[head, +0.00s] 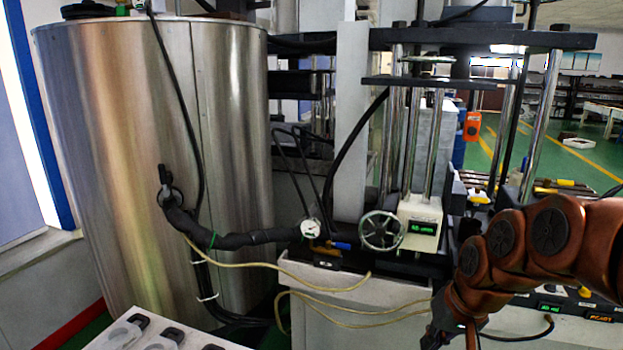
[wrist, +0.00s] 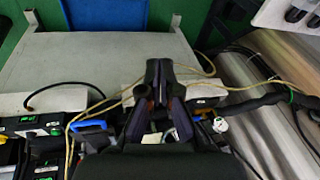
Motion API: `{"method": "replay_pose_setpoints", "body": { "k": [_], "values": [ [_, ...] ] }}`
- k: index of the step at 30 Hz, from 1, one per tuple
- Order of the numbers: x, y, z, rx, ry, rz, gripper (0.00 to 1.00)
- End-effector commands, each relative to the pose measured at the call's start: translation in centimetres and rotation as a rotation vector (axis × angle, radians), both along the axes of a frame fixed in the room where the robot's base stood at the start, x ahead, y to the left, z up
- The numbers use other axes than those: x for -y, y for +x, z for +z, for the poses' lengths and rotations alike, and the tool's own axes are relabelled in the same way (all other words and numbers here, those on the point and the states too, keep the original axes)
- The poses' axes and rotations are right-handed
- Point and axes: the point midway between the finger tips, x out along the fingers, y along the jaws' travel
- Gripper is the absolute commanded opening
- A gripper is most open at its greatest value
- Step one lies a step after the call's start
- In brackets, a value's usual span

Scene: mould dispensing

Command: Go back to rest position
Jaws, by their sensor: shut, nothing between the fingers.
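My gripper (wrist: 158,92) is in the middle of the wrist view, its fingers close together, with no object visible between them. In the head view my copper-coloured arm comes in from the right, and its end (head: 452,325) hangs low at the lower right, cut by the bottom edge. The fingertips cannot be made out there. My gripper is over the front of the dispensing machine (head: 350,290), apart from the handwheel (head: 381,231).
A large steel tank (head: 150,150) stands at the left. A black hose (head: 250,239) and yellow tubes (head: 325,288) run from it to the machine. Green floor (head: 590,165) is open at the far right.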

Motion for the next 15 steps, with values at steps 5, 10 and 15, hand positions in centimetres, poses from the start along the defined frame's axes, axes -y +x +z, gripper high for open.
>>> {"method": "replay_pose_setpoints", "body": {
  "k": [5, 10, 15],
  "values": [
    [-2.8, -8.3, -1.2, -0.138, -0.08, 0.1, 0.0],
    [-3.5, -15.8, -2.7, -0.271, -0.144, 0.148, 0.0],
    [-3.2, -21.1, -3.6, -0.365, -0.179, 0.16, 0.0]
  ]
}}
